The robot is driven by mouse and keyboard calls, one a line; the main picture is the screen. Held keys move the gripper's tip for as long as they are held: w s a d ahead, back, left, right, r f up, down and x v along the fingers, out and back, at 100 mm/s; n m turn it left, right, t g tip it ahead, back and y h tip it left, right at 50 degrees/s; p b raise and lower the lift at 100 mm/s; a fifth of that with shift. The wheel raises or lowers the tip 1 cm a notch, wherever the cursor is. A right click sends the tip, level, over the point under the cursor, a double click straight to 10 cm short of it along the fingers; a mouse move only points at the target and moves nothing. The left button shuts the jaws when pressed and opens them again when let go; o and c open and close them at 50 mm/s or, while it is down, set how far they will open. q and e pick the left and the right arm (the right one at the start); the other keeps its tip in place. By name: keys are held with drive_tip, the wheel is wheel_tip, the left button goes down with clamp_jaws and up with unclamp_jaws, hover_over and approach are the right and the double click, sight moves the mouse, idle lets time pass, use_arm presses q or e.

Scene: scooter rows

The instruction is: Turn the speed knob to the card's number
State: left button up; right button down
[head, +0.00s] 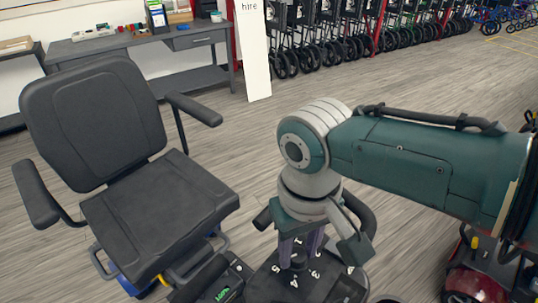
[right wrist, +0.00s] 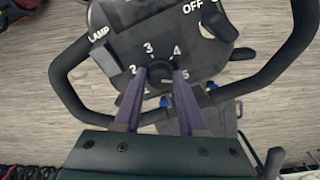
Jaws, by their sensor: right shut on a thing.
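The dark speed knob (right wrist: 160,76) sits on the scooter's black control panel (head: 262,288), inside a ring of white numbers 1 to 5. My right gripper (head: 299,258) comes down on it from above, its purple fingers shut on the knob's two sides. In the right wrist view the fingers (right wrist: 160,84) straddle the knob, with 3 and 4 beyond it and 2 and 5 beside it. The knob's pointer cannot be made out. A small card with a green mark (head: 223,293) shows at the lower edge; its number is not clear. My left gripper is not in view.
Black handlebars (right wrist: 290,50) loop around the panel on both sides. The scooter's black seat (head: 160,215) stands left of the panel. A grey desk (head: 130,45) and rows of wheeled walkers (head: 330,40) stand behind. A red scooter (head: 475,280) is at lower right.

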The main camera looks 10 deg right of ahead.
sight(297, 253)
drive_tip(key=shift+m, duration=0.3)
drive_tip(key=shift+c, duration=2.4)
unclamp_jaws()
wheel_tip(297, 253, up, 10)
drive_tip(key=p, duration=0.3)
drive_tip(key=shift+p, duration=0.3)
